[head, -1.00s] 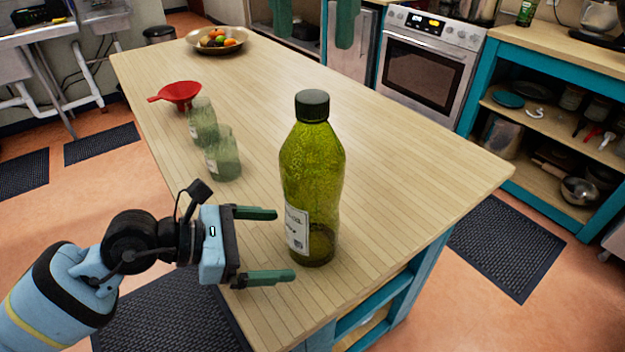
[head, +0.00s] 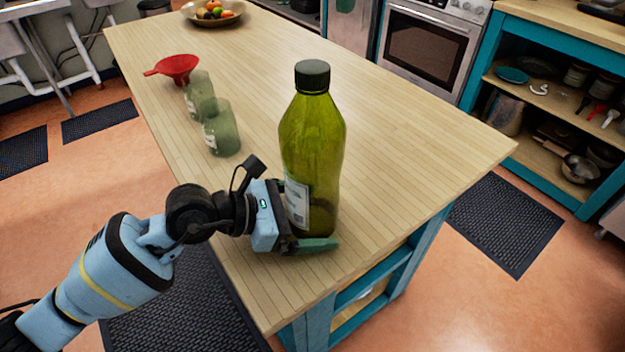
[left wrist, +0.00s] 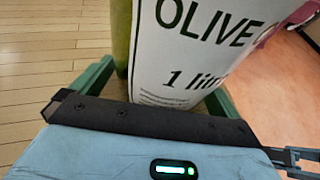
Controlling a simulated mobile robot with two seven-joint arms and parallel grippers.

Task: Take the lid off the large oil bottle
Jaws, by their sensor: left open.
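The large oil bottle (head: 312,140) stands upright near the front edge of the wooden table, green and translucent, with its dark lid (head: 312,76) on top. Its white label reads OLIVE in the left wrist view (left wrist: 190,45). My left gripper (head: 316,222) is low at the bottle's left side, open, with its green fingers on either side of the lower body. One finger shows in front of the bottle; the other is hidden behind it in the head view. Whether the fingers touch the glass cannot be told. My right gripper is out of view.
On the table (head: 400,150), two pale green glass jars (head: 221,130) and a red funnel (head: 174,68) stand to the left of the bottle. A fruit bowl (head: 213,13) is at the far end. The table right of the bottle is clear.

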